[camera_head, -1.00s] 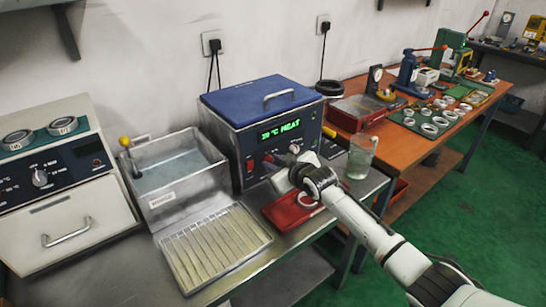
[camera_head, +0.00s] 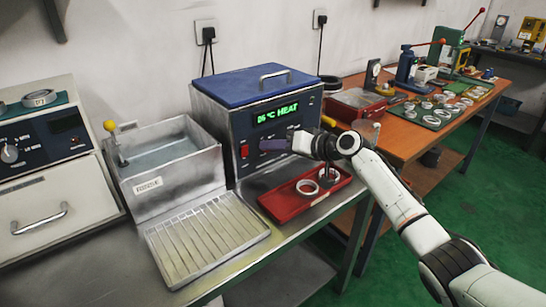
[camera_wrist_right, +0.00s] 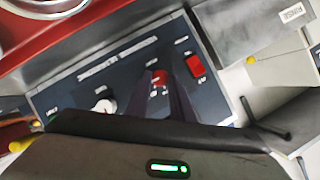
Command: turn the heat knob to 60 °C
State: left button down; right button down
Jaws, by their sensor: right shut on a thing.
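The heated bath unit (camera_head: 235,115) has a blue lid and a dark front panel. Its green display (camera_head: 275,113) reads "°C HEAT"; the digits before it are too blurred to read surely. My right gripper (camera_head: 266,146) is at the panel below the display, its dark fingers shut on a knob. The knob is hidden by the fingers in the head view. In the right wrist view, a red knob (camera_wrist_right: 160,77) shows between the two fingertips (camera_wrist_right: 163,82); its pointer cannot be read. My left gripper is not in view.
A red switch (camera_head: 244,151) is left of the gripper, and a pale knob (camera_wrist_right: 105,106) shows in the wrist view. Below the gripper, a red tray (camera_head: 284,207) holds rings. A rinse tank (camera_head: 170,185) and a ribbed drain tray (camera_head: 243,238) stand left.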

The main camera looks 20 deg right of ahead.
jog(key=shift+f+m+y+b, duration=0.15)
jog(key=shift+m+y+b, duration=0.3)
jog(key=shift+b, duration=0.2)
jog(key=c, duration=1.5)
grip_release()
jog(key=shift+c, duration=0.2)
jog(key=shift+d, duration=0.15)
jog(key=v, duration=1)
jog(key=shift+s, duration=0.15)
